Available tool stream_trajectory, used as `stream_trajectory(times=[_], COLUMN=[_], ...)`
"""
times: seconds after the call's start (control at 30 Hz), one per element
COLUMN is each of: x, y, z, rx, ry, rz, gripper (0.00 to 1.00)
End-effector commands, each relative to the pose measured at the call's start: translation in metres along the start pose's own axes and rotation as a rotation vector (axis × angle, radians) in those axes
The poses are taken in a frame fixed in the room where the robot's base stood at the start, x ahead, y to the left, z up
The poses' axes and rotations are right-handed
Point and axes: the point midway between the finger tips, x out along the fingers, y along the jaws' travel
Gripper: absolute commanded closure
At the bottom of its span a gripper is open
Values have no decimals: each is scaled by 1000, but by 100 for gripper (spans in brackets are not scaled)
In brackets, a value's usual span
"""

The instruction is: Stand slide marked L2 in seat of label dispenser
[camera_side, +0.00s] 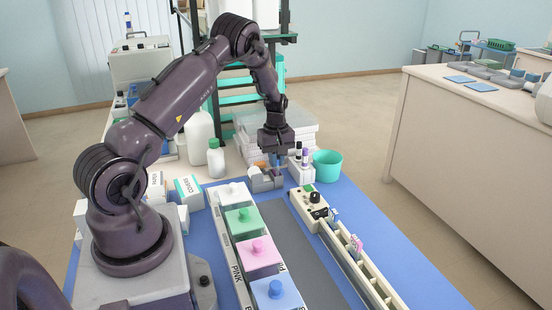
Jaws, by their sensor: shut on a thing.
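My gripper (275,158) points down at the far end of the blue mat and is shut on a small slide with a blue end (274,160). Its marking is too small to read, so I cannot confirm L2. The grey label dispenser (262,182) stands directly below the gripper. The slide's lower part is hard to make out, and I cannot tell whether it touches the seat or is just above it.
A cream rack (365,270) holds slides with blue and pink ends. A teal cup (327,165) and marker holder (300,171) stand right of the gripper.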

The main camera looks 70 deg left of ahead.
Motion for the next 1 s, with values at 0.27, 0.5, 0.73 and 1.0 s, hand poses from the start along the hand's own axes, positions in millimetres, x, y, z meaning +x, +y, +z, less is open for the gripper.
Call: stream_trajectory(times=[0.27,0.5,0.73,1.0], x=[2,2,-9,-64], y=[0,0,1,1], z=[0,0,0,0], rx=[0,0,0,1], ry=[0,0,1,2], rz=[1,0,2,5], gripper=[74,60,60,60])
